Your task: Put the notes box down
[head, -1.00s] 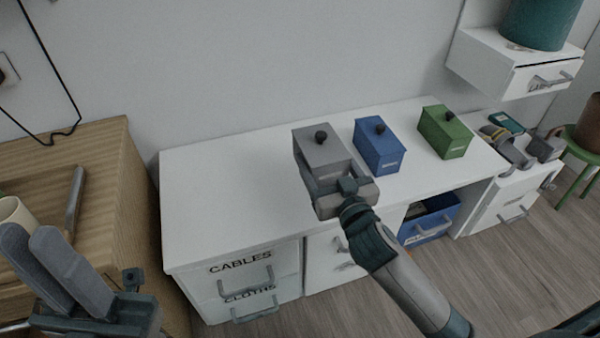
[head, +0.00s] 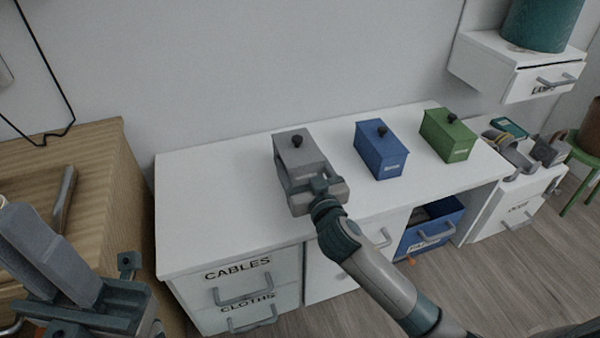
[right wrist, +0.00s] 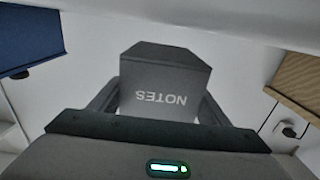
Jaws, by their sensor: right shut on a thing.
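The grey notes box (head: 302,153), with a dark knob on its lid, is over the left-middle of the white desk (head: 220,210). My right gripper (head: 312,183) is shut on the box from its front side. In the right wrist view the box (right wrist: 165,75) shows its NOTES label upside down, with a finger on each side. I cannot tell whether its underside touches the desk top. My left gripper (head: 45,250) is at the lower left, away from the box, with its fingers overlapping in view.
A blue box (head: 381,152) and a green box (head: 447,137) stand to the right on the desk. The desk top left of the notes box is clear. A wooden cabinet (head: 95,165) stands at the left. A blue drawer (head: 430,230) shows below the desk top.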

